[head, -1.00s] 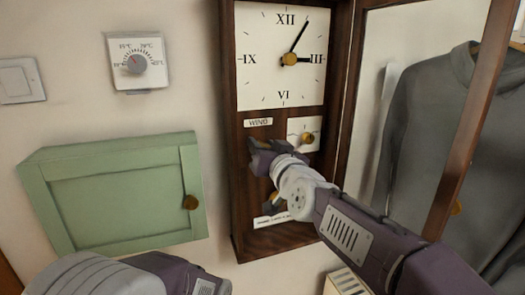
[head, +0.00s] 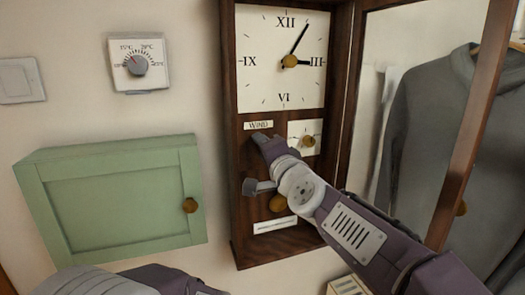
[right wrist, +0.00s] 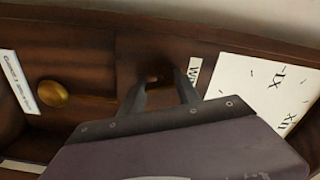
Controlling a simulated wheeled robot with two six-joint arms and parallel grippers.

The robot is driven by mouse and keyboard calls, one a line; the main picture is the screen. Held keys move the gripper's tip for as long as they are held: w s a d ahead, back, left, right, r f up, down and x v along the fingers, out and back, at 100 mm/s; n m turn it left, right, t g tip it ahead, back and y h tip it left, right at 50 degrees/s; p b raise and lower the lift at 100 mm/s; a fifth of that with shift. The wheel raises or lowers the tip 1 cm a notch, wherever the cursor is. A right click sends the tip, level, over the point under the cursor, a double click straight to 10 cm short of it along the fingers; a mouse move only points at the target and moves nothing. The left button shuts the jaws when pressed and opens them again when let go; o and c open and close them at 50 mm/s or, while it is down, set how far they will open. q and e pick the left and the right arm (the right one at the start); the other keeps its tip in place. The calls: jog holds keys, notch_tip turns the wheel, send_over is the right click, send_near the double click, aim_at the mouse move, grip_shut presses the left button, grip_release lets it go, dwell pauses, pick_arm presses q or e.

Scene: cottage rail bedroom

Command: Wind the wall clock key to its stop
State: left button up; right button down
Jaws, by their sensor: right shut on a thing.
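The wall clock (head: 238,200) has a dark wood case and a white dial (head: 265,85). A "WIND" label (head: 258,125) sits below the dial, and it also shows in the right wrist view (right wrist: 193,71). My right gripper (head: 256,165) is at the case just below this label, with its fingers turned one above the other. In the right wrist view its fingers (right wrist: 160,86) close around the winding key (right wrist: 158,75), a small brownish part mostly hidden between them. My left forearm shows at the bottom left; its gripper is out of view.
A brass knob (head: 278,203) sits low on the case, and a small dial plate (head: 304,137) is right of the gripper. The glazed door (head: 468,125) stands open at the right. A green cabinet (head: 110,195) and thermostat (head: 138,64) are left.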

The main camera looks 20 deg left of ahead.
jog(key=m, duration=0.5)
jog(key=shift+f+m, duration=0.3)
jog(key=m, duration=0.5)
jog(key=shift+a+b, duration=0.1)
jog(key=shift+b, duration=0.3)
jog(key=m, duration=0.5)
jog(key=shift+m, duration=2.7)
jog(key=shift+b, duration=0.3)
jog(key=c, duration=1.1)
grip_release()
jog(key=shift+o, duration=1.1)
jog(key=shift+r+m, duration=0.15)
jog(key=shift+m, duration=0.15)
